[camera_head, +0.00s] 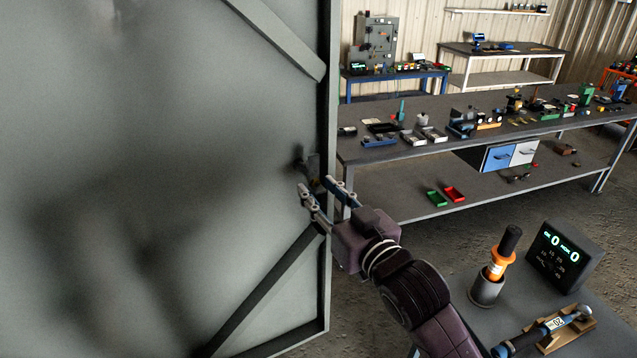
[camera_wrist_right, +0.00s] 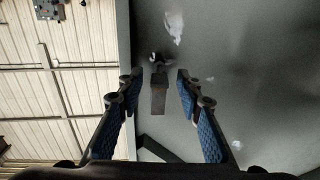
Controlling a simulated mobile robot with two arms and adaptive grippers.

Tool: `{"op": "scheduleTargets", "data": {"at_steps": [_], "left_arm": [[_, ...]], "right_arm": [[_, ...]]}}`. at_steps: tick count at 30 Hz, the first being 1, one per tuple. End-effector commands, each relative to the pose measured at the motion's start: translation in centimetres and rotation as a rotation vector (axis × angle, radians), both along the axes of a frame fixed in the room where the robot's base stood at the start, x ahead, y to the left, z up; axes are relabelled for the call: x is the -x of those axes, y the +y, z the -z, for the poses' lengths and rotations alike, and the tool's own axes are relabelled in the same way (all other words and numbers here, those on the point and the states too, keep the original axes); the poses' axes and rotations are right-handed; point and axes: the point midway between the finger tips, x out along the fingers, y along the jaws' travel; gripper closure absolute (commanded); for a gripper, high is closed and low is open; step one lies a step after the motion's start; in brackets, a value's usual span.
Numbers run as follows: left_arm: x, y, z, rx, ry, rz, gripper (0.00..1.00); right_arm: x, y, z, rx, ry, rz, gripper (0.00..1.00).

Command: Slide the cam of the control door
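The control door (camera_head: 150,150) is a large grey panel filling the left of the head view; in the right wrist view its grey face (camera_wrist_right: 240,60) fills the right side. The cam (camera_head: 308,164) is a small dark piece near the door's right edge. In the wrist view the cam (camera_wrist_right: 158,97) shows as a dark block between the fingers, with gaps on both sides. My right gripper (camera_head: 317,188) is open, its two blue-padded fingers (camera_wrist_right: 160,80) pointing at the cam. Whether a fingertip touches the door cannot be told. My left gripper is out of view.
A long workbench (camera_head: 400,155) with tools and parts stands behind. At lower right, a small table holds an orange-and-black tool (camera_head: 498,255) in a cup, a black display box (camera_head: 565,257) and a torque-wrench-like tool (camera_head: 540,333). Open floor lies between.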

Motion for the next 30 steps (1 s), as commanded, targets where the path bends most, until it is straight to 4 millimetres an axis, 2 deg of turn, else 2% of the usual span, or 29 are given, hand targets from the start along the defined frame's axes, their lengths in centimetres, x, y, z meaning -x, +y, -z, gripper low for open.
{"op": "scheduleTargets", "data": {"at_steps": [4,12,21,30], "left_arm": [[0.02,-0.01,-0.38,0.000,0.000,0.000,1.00],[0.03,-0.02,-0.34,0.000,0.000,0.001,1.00],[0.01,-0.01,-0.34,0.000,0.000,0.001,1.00],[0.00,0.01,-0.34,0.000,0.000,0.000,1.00]], "right_arm": [[-0.74,0.42,-0.09,0.000,-0.001,0.000,0.67],[-0.85,0.47,0.01,0.000,-0.001,0.000,0.67],[-0.83,0.45,0.02,0.000,-0.001,0.000,0.99],[-0.83,0.45,0.05,0.000,0.000,0.000,1.00]]}}
